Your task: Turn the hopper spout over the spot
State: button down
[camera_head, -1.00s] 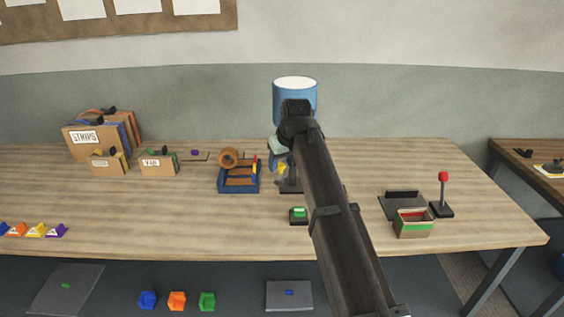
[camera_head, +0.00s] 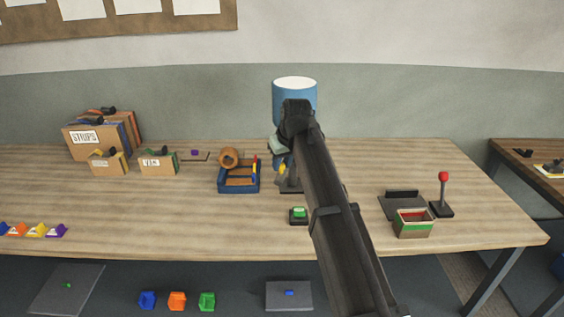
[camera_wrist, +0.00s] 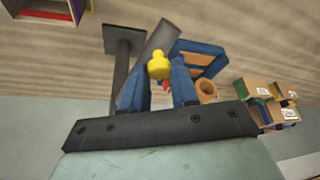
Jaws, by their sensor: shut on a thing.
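The hopper (camera_head: 295,100) is a blue cylinder with a white top, above the back of the table; my arm partly hides it. In the wrist view its grey spout tube (camera_wrist: 148,50) slants beside a dark post with a flat base (camera_wrist: 123,38). A yellow knob (camera_wrist: 158,64) sits at the spout, between the blue fingers of my gripper (camera_wrist: 159,80), which is shut on it. The knob also shows in the head view (camera_head: 282,169). I cannot make out which mark is the spot, and my arm hides much of the stand.
A blue tray (camera_head: 238,188) with an orange-brown roll stands just left of my gripper. A green button block (camera_head: 299,215) lies in front. An open box (camera_head: 413,225) and a red-topped lever (camera_head: 443,190) are at right. Labelled cases (camera_head: 100,135) stand at left.

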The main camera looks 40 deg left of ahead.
jog(key=shift+d, duration=0.1)
jog(key=shift+w+d+n+g, duration=0.3)
jog(key=shift+w+d+n, duration=0.15)
jog(key=shift+d+n, duration=0.25)
jog(key=w+d+n+g+h, duration=0.1)
jog(key=w+d+n+g, duration=0.3)
jog(key=w+n, duration=0.8)
jog(key=shift+w+d+n+h, duration=0.3)
jog(key=shift+w+d+n, duration=0.1)
jog(key=shift+w+d, duration=0.45)
jog(key=shift+d, duration=0.1)
jog(key=c, duration=0.9)
grip_release()
jog(key=shift+o, duration=0.2)
jog(key=shift+r, duration=0.1)
